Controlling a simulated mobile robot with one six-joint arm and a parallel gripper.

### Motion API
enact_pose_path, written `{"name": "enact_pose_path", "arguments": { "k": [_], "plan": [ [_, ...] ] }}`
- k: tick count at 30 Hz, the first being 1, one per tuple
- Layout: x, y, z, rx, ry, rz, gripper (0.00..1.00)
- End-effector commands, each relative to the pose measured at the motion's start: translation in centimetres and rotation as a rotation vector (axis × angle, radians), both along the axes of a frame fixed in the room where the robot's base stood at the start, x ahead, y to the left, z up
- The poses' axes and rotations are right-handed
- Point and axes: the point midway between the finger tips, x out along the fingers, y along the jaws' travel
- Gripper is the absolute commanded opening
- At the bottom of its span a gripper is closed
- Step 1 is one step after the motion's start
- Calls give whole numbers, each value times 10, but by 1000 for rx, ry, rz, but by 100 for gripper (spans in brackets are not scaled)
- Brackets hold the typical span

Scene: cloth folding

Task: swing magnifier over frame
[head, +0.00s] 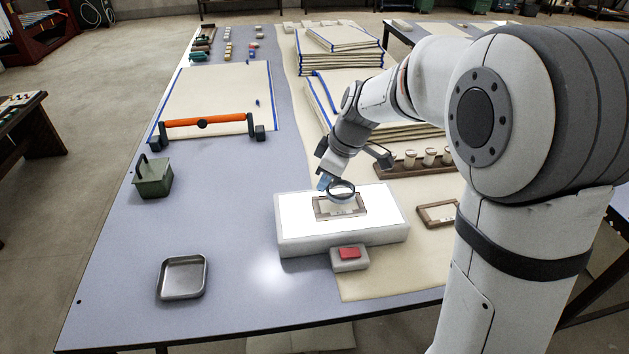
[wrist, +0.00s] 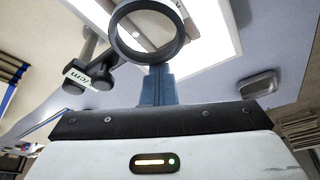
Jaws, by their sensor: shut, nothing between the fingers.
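The round magnifier (head: 341,190) with a dark rim hangs above the wooden frame (head: 357,211), which lies on the lit white light box (head: 390,229). In the head view its lens overlaps the frame's upper part. In the wrist view the magnifier ring (wrist: 147,53) stands just beyond my fingertips, with a jointed grey arm (wrist: 92,74) on its left. My gripper (head: 325,183) is shut and empty, right beside the ring's rim. In the wrist view its blue fingers (wrist: 158,80) are together against or very near the rim; I cannot tell if they touch.
A red-topped switch box (head: 349,256) is in front of the light box. A second small frame (head: 437,213) and a rack of jars (head: 415,163) are to the right. A metal tray (head: 182,278) and green basket (head: 153,177) are left.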

Motion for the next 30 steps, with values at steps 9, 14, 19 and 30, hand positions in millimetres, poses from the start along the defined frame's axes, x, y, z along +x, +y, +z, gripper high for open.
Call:
{"name": "enact_pose_path", "arguments": {
  "k": [9, 14, 19, 30],
  "plan": [
    [2, 13, -1, -6, 2, 1, 0],
    [6, 37, 8, -3, -3, -4, 0],
    [2, 24, 49, -3, -5, -3, 0],
    [-3, 7, 92, -2, 0, -3, 0]
  ]
}}
